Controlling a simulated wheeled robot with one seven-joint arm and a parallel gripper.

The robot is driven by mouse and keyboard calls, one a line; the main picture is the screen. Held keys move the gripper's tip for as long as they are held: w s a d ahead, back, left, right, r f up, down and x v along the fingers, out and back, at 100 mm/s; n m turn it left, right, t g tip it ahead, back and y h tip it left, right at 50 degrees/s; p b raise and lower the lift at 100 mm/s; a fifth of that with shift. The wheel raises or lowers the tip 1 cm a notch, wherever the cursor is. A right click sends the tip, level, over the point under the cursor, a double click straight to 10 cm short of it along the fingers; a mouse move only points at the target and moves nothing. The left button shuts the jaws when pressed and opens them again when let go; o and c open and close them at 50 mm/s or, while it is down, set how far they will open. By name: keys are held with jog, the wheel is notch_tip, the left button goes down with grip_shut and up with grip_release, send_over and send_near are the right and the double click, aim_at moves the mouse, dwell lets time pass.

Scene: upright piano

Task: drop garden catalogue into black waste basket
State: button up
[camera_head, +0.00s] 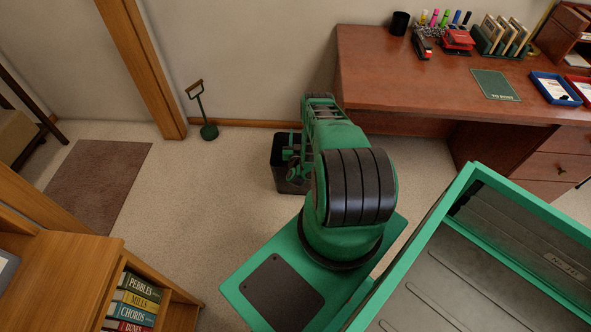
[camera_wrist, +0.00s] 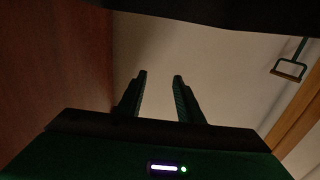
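The black waste basket (camera_head: 279,150) stands on the carpet near the wall, left of the desk, partly hidden by my arm. In the head view my gripper (camera_head: 292,160) is at or over the basket, mostly blocked by my arm. In the wrist view its two fingers (camera_wrist: 161,75) are apart with nothing between them. A flat green booklet or sheet (camera_head: 495,85) with pale lettering lies on the desk. I cannot tell whether it is the garden catalogue. No other catalogue shows; the basket's inside is mostly hidden.
The desk (camera_head: 400,75) holds a black cup (camera_head: 400,23), a red stapler-like item, a letter rack and a blue tray (camera_head: 556,89). A bookcase (camera_head: 70,270) is at lower left. Carpet between is clear.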

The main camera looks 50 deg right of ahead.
jog(key=v, duration=1)
jog(key=shift+s+a, duration=0.25)
jog(key=shift+a, duration=0.05)
